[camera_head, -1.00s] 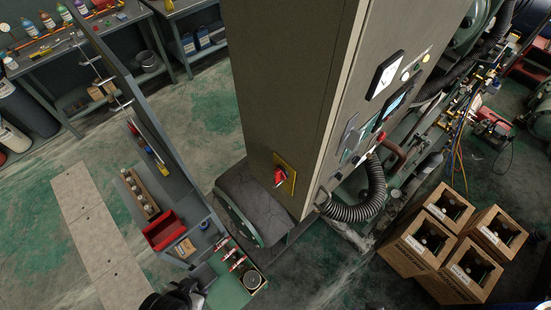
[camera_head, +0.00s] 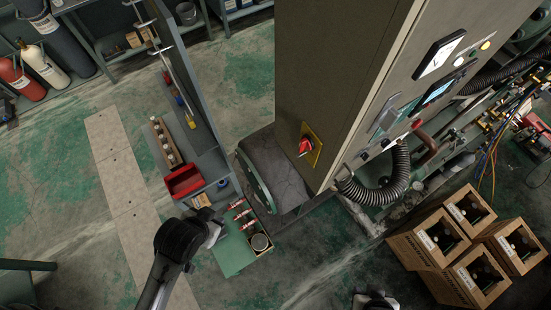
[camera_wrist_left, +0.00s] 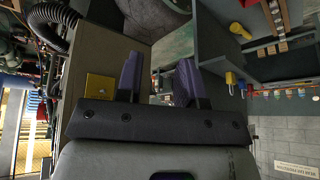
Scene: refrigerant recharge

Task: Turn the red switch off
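The red switch (camera_head: 306,147) sits on a yellow plate (camera_head: 314,156) low on the side of the tall grey cabinet (camera_head: 335,80). My left gripper (camera_head: 218,230) is left of and below the switch in the head view, apart from it. In the left wrist view its two dark fingers (camera_wrist_left: 160,78) stand apart with nothing between them. The yellow plate (camera_wrist_left: 100,86) shows left of the fingers there; the red knob cannot be made out. Part of my right gripper (camera_head: 375,301) shows at the bottom edge of the head view; its fingers are not clear.
A grey shelf rack with a red bin (camera_head: 184,180) stands left of the cabinet. A green tray (camera_head: 232,255) with small red-and-white items lies near my left gripper. A black corrugated hose (camera_head: 385,190) and several cardboard boxes (camera_head: 425,240) are at right. Open floor lies at left.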

